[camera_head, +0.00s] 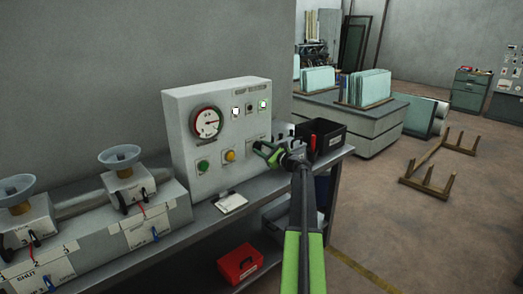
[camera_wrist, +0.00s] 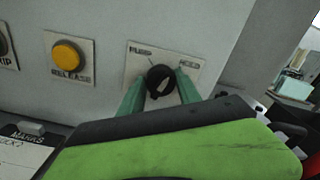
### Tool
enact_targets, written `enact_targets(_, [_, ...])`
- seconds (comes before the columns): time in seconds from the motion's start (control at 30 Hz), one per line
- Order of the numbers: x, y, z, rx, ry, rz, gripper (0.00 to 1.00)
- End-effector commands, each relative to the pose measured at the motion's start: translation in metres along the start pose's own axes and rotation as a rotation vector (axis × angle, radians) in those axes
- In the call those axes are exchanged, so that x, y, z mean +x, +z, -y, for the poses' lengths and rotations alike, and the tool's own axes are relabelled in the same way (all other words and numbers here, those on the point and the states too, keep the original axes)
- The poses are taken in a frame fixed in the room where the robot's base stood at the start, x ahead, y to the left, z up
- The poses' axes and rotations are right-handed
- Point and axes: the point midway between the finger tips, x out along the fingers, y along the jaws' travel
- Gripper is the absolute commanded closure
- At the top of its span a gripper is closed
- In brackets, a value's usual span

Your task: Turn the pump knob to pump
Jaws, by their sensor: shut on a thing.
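The pump knob (camera_wrist: 160,80) is a round black knob with a pale pointer mark on a white plate, between the labels PUMP at upper left and what looks like HOLD at upper right. Its mark slants, its upper end leaning right; I cannot tell surely which label it points to. My gripper (camera_wrist: 160,88) has its two green fingers on either side of the knob, shut on it. In the head view my gripper (camera_head: 265,150) is at the lower right of the white control box (camera_head: 181,125), and the knob is hidden or too small to make out.
The box face carries a dial gauge (camera_head: 206,122), a green button (camera_head: 203,166) and a yellow button (camera_head: 230,156), labelled RELEASE in the wrist view. A black bin (camera_head: 328,138) stands right of the box on the bench. A paper card (camera_head: 231,203) lies before it.

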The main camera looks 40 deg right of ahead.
Motion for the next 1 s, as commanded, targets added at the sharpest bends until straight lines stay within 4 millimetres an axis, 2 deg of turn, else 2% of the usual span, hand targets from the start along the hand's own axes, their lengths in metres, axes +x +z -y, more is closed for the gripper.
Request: enact_targets(1.0, [0.0013,-0.0008,-0.0017,-0.914,-0.006,0.000,1.00])
